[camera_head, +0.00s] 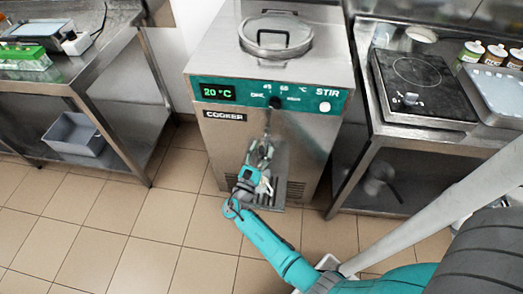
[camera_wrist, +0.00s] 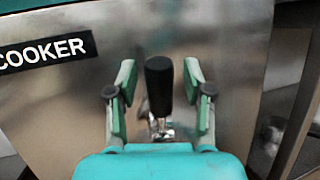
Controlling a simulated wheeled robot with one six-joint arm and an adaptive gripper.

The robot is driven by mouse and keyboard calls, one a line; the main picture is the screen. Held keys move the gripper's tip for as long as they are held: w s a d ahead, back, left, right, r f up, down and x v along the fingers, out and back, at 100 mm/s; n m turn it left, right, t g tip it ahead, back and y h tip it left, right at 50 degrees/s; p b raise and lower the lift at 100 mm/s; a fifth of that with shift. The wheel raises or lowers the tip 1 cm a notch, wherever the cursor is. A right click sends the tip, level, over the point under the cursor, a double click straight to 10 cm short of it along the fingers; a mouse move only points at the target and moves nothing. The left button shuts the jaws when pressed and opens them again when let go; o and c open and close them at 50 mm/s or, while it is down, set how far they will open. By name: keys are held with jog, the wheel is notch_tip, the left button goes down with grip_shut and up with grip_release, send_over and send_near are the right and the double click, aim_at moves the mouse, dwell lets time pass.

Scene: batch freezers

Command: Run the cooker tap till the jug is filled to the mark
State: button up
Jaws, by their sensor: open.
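The steel cooker (camera_head: 225,150) stands in the middle of the head view, with a teal panel (camera_head: 213,92) reading 20 °C. In the wrist view, the black tap handle (camera_wrist: 159,78) stands upright on a shiny metal fitting (camera_wrist: 160,128). My gripper (camera_wrist: 160,92) is open, with one finger on each side of the handle. Gaps show between the fingers and the handle. In the head view my gripper (camera_head: 263,150) is at the cooker's front and hides much of the tap. I cannot make out the jug or its mark in either view.
A steel bench (camera_head: 120,45) with a grey bin (camera_head: 72,135) on its lower shelf is at left. At right, another bench (camera_head: 372,110) holds a black hob (camera_head: 420,85) and several jars. A round lid (camera_head: 275,42) tops the cooker. Tiled floor (camera_head: 150,215) is clear at front left.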

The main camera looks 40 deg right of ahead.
jog(key=v, duration=1.2)
dwell(6.8)
